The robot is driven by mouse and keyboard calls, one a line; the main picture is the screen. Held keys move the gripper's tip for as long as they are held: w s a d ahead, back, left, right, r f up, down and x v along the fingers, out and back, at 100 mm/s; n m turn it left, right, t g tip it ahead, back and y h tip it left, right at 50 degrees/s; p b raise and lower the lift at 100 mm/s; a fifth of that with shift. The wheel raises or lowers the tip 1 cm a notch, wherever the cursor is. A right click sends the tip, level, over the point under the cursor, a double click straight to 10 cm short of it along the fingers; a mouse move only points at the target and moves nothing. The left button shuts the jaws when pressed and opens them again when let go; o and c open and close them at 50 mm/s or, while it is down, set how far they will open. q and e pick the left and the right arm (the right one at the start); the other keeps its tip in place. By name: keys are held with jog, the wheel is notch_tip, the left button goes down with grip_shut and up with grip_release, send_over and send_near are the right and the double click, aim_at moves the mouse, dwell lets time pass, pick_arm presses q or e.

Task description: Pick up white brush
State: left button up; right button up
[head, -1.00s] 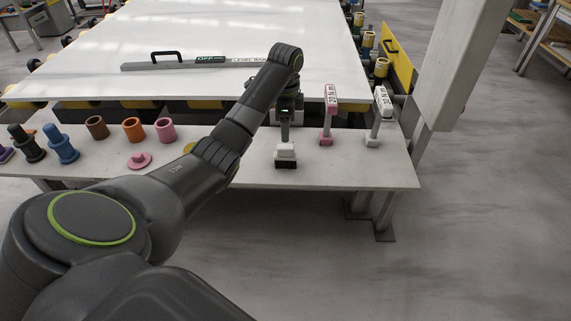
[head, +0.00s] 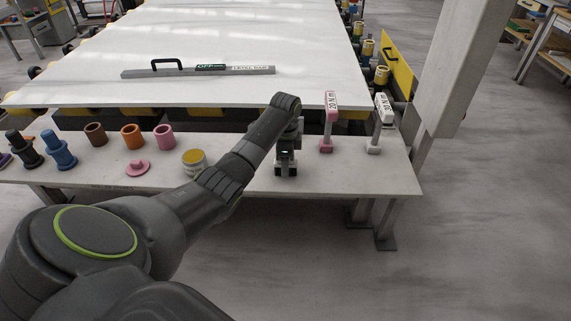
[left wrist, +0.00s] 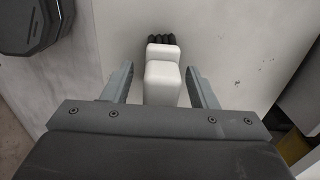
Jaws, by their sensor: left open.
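The white brush shows best in the left wrist view (left wrist: 163,82), a white rounded body with dark bristles at its far end. My left gripper (left wrist: 159,75) is open, with one finger on each side of the white body. Gaps show between the fingers and the brush. In the head view my left gripper (head: 286,170) points down at the bench and mostly hides the brush there. My right gripper is in neither view.
On the bench (head: 340,180), a pink torque tool (head: 329,120) and a white one (head: 380,125) stand right of my gripper. A yellow-lidded jar (head: 194,162), a pink knob (head: 138,168) and several coloured cups lie left. A level bar (head: 215,70) lies on the slab (head: 260,30) behind.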

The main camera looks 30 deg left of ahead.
pick_arm(q)
jog(key=shift+c, duration=0.3)
jog(key=c, duration=1)
jog(key=shift+r, duration=0.1)
jog(key=shift+c, duration=0.2)
notch_tip(320, 180, up, 10)
jog(key=o, duration=0.4)
jog(key=shift+c, duration=1.3)
